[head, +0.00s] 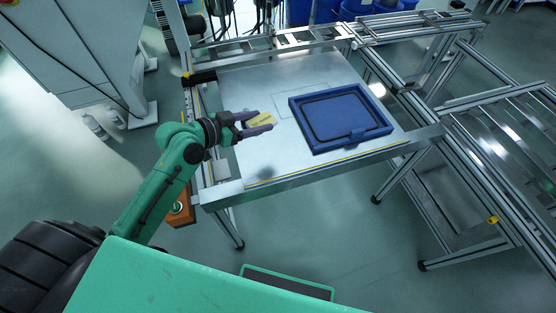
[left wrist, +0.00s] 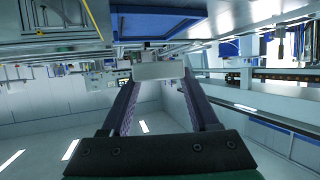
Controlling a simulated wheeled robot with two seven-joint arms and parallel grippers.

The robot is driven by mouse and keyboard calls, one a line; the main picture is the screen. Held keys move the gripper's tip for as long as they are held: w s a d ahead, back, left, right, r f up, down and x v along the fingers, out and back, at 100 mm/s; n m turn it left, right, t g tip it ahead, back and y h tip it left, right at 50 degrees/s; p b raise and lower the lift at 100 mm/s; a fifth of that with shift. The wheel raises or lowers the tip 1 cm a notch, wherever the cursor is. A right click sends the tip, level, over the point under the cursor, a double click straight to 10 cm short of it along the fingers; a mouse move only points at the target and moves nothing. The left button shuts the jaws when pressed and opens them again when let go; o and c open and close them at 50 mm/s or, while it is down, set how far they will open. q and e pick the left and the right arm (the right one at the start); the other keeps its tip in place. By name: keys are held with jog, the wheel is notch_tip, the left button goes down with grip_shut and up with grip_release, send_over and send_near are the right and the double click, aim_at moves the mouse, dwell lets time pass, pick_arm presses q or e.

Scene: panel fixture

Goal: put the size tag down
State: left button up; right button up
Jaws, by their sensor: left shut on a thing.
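In the left wrist view the tag (left wrist: 158,71) looks pale and spans the gap between the two dark fingertips. My left gripper is shut on it and appears to hold it above the left part of the metal table (head: 235,85). A soft shadow lies on the table nearer its front edge. The fingers hide part of the tag. My right gripper is not in view.
A blue tray (head: 341,117) with a dark inner outline lies on the table to the right of my gripper. Bare table lies between them and behind the gripper. An orange box (head: 181,211) is at the table's left front. Metal rails (head: 440,160) run along the right.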

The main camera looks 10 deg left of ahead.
aim_at(274, 160)
pick_arm(q)
jog(key=d+r+m+g+h, duration=0.3)
jog(key=d+r+m+g, duration=0.1)
jog(key=r, duration=0.2)
jog(key=f, duration=0.9)
jog(key=f+b, duration=0.1)
jog(key=f, duration=0.9)
jog(key=shift+s+d+f, duration=0.2)
jog(key=shift+f, duration=0.05)
jog(key=o, duration=1.4)
jog(key=shift+c, duration=0.2)
